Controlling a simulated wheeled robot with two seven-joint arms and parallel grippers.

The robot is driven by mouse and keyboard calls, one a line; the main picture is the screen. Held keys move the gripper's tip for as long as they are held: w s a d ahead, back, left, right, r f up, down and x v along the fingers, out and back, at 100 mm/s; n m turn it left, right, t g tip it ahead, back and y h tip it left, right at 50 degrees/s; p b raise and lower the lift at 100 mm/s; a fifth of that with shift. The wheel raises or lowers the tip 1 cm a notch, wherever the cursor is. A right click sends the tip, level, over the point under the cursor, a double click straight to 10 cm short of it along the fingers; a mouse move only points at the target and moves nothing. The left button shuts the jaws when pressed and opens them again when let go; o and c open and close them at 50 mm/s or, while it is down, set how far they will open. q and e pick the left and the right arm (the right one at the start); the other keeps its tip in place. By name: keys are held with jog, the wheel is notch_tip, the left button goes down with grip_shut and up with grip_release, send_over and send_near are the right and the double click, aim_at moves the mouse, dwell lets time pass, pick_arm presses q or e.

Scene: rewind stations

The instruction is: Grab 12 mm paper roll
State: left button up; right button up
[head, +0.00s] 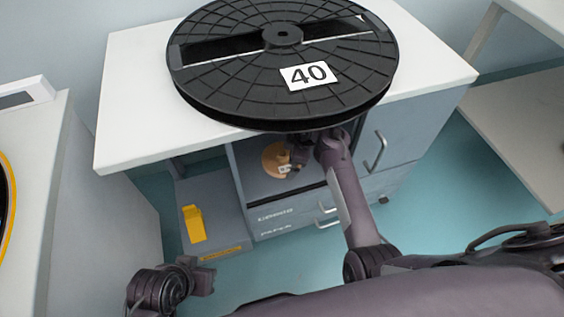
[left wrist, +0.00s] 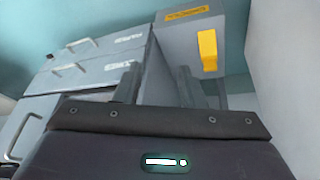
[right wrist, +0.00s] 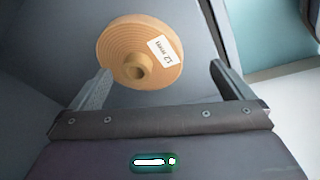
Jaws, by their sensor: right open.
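The 12 mm paper roll (right wrist: 141,50) is a tan disc with a hollow core and a white label reading 12 mm. It lies inside an open drawer (head: 291,200) under the white tabletop, and the head view shows it (head: 274,160) partly covered by my right gripper. My right gripper (right wrist: 160,82) is open in the drawer, its two fingers spread just short of the roll with nothing between them. My left gripper (left wrist: 158,82) is open and empty, low on the left in the head view (head: 203,278), away from the roll.
A large black reel (head: 230,85) labelled 40 lies on the white tabletop (head: 130,110) above the drawer and overhangs its front edge. A grey box with a yellow piece (head: 194,224) stands left of the drawer. Closed drawers with handles and teal floor lie around.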

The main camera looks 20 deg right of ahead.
aim_at(280, 163)
jog(key=shift+w+a, duration=0.6)
jog(key=shift+w, duration=0.25)
jog(key=shift+a+b+x, duration=0.2)
jog(key=shift+b+x, duration=0.7)
jog(key=shift+x, duration=0.3)
jog(key=shift+w+b+x, duration=0.2)
jog(key=shift+b+x, duration=0.3)
jog(key=shift+x, duration=0.7)
jog(key=shift+w+f, duration=0.1)
jog(key=c, duration=0.9)
pick_arm(q)
jog(key=w+d+r+t+h, duration=0.2)
jog(key=w+d+t, duration=0.1)
jog(key=w+d, duration=0.1)
jog(key=shift+r+m+t, duration=0.15)
jog(key=shift+m+t, duration=0.15)
pick_arm(e)
jog(key=shift+c, duration=0.3)
jog(key=shift+a, duration=0.1)
